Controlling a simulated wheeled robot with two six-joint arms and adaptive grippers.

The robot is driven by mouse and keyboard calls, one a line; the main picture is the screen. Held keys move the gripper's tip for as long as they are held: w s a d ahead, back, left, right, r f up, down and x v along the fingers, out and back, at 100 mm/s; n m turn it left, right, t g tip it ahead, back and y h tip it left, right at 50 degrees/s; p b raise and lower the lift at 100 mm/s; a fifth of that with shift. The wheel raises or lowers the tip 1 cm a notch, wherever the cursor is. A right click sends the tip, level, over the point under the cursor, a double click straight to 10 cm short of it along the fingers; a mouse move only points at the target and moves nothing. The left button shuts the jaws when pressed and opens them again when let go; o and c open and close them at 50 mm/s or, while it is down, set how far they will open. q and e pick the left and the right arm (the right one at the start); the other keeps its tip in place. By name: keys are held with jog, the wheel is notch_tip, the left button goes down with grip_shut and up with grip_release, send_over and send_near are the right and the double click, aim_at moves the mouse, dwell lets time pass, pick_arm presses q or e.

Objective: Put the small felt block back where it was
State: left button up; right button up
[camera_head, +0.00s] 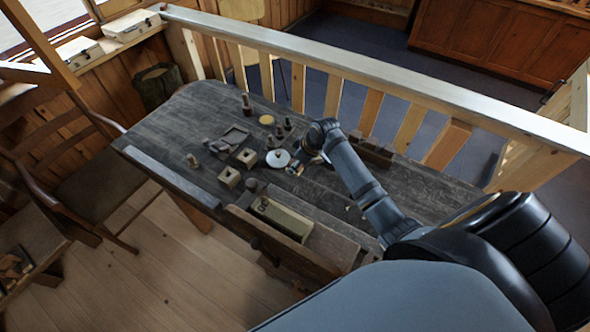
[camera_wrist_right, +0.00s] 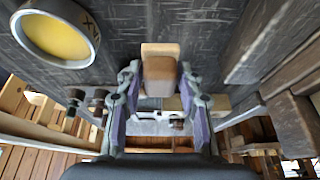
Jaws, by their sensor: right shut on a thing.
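My right gripper (camera_wrist_right: 160,88) is shut on a small block (camera_wrist_right: 161,62), tan at its far end and brown on its near face, which I take to be the felt block. The block sits between the two fingertips, over the dark worktop. In the head view my right gripper (camera_head: 303,164) is at the workbench (camera_head: 335,190), just right of a pale round disc (camera_head: 278,158). The block is too small to make out there. Its clearance from the worktop cannot be told. My left gripper is not in view.
A yellow-topped wax tin (camera_wrist_right: 58,36) lies left of the block. Small square boxes (camera_head: 229,178), a shallow tray (camera_head: 235,136), a long box (camera_head: 281,217) and turned pieces (camera_head: 246,104) stand on the bench. A pale railing (camera_head: 350,70) runs behind. The bench's left end is fairly clear.

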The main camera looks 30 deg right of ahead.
jog(key=shift+a+f+p, duration=0.2)
jog(key=shift+f+p, duration=0.4)
jog(key=shift+f, duration=1.15)
jog(key=o, duration=1.1)
jog(key=shift+f, duration=0.1)
jog(key=v, duration=1.2)
jog(key=shift+w+b, duration=0.1)
jog(key=shift+b, duration=0.3)
